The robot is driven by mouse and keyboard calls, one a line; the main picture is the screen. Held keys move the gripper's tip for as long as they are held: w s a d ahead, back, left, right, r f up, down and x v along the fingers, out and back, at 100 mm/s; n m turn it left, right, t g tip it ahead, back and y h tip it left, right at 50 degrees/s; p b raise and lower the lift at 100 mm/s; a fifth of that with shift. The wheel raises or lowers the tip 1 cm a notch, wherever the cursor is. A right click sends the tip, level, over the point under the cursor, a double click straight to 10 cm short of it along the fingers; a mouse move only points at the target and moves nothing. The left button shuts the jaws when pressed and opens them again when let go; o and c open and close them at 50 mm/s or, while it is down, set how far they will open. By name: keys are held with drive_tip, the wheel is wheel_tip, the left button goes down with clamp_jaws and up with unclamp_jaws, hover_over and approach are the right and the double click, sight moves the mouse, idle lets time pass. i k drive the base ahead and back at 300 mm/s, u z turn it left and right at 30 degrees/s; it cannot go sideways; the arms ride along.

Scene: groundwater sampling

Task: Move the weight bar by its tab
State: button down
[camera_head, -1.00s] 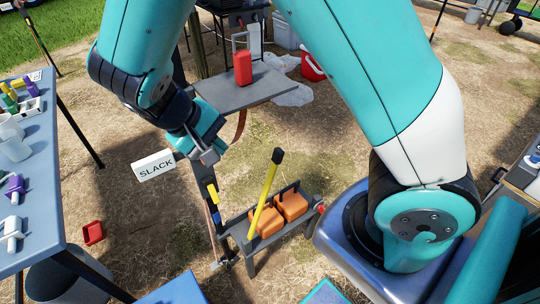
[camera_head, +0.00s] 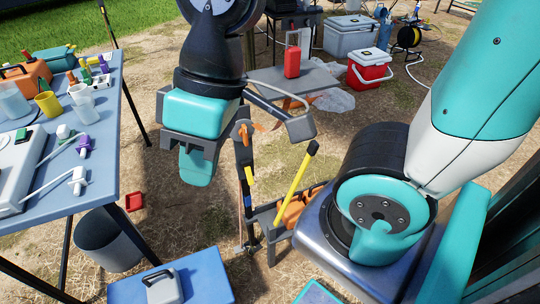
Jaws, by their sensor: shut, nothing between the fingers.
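My gripper (camera_head: 194,160) hangs at the upper middle, its teal and grey end pointing down. It looks shut and empty. Just right of it stands a dark upright post (camera_head: 244,178) with an orange piece near its top and a yellow mark lower down. A grey angled bar (camera_head: 285,122) shows right of my gripper; I cannot tell what it is joined to. A yellow bar with a black end (camera_head: 293,186) leans up from a low dark stand (camera_head: 268,222). Orange blocks (camera_head: 296,208) on the stand are partly hidden by my base. I cannot make out the weight bar's tab.
A blue table (camera_head: 95,190) with cups and sampling tools is at the left. A grey table (camera_head: 262,77) with a red bottle (camera_head: 291,62) stands behind.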

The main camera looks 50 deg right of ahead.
sight(312, 150)
drive_tip(key=u, duration=0.55)
drive_tip(key=k, duration=0.55)
drive_tip(key=z, duration=1.35)
